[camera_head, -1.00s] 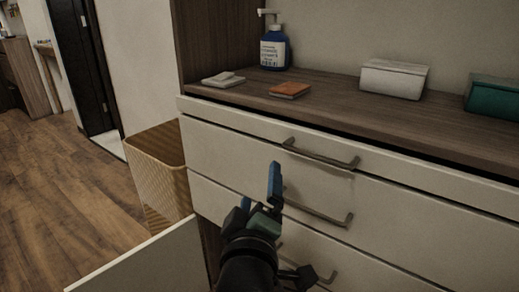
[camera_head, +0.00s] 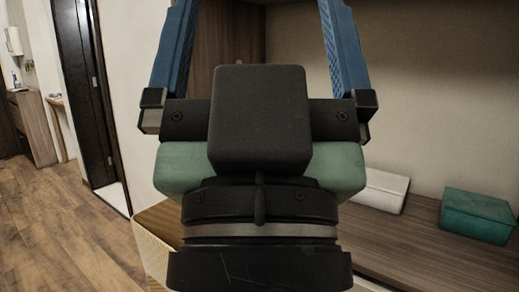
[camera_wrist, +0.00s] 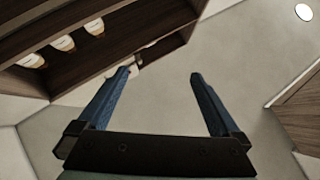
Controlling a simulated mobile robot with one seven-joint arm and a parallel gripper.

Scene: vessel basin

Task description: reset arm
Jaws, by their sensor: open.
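My gripper (camera_head: 258,20) fills the middle of the head view, raised close to the camera. Its two blue fingers stand wide apart and point up past the top edge. In the wrist view my gripper (camera_wrist: 164,80) is open with nothing between the fingers. It points up toward the ceiling (camera_wrist: 240,55). My gripper hides the left part of the counter and most of the drawers below.
A white box (camera_head: 382,190) and a green box (camera_head: 478,215) stand on the wooden counter (camera_head: 410,245) at right. Open wooden floor (camera_head: 60,225) lies left. Overhead shelves with several white-and-orange items (camera_wrist: 63,43) show in the wrist view.

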